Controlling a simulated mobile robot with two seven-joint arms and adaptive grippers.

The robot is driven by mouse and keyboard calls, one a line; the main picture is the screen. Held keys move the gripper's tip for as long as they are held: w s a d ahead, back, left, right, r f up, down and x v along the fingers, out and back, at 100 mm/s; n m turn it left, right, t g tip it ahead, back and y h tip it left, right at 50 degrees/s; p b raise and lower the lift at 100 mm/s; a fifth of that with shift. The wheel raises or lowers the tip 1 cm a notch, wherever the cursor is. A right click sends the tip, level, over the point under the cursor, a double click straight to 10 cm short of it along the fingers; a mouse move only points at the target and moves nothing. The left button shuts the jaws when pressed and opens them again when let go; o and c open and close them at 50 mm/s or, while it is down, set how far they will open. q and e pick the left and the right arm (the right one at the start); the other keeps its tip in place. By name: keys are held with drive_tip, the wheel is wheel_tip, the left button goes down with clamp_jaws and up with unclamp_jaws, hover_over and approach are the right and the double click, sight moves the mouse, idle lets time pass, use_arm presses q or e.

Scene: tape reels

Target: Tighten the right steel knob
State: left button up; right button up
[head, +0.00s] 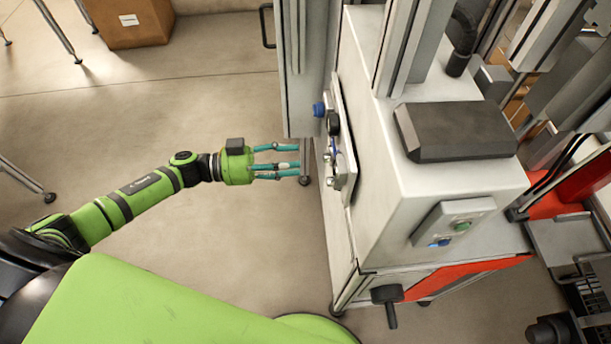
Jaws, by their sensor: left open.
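A panel (341,140) is on the left face of the light grey machine and shows nearly edge-on. Small steel-coloured knobs stick out of its lower part; one (329,182) is lowest in the picture and another (327,158) sits just above it. They are small, so I cannot tell their exact shape. My left gripper (298,161) points at the panel from the left. Its teal fingers are open and empty, with a gap between their tips and the knobs. My right gripper is not in view.
A blue knob (318,109) and a black round knob (332,123) sit higher on the panel. A grey upright cabinet (305,70) stands close above the gripper. A black handle (387,296) juts from the machine's lower front.

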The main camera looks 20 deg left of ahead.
use_arm(q)
drive_tip(key=b, duration=0.8)
approach(331, 182)
drive_tip(key=f, duration=0.1)
drive_tip(key=p+x, duration=0.2)
drive_tip(key=x, duration=0.5)
drive_tip(key=shift+w, duration=0.4)
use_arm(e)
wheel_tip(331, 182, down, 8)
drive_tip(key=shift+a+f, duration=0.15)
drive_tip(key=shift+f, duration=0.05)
use_arm(q)
drive_tip(key=shift+f, duration=0.1)
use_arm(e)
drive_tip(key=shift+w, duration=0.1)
use_arm(q)
clamp_jaws()
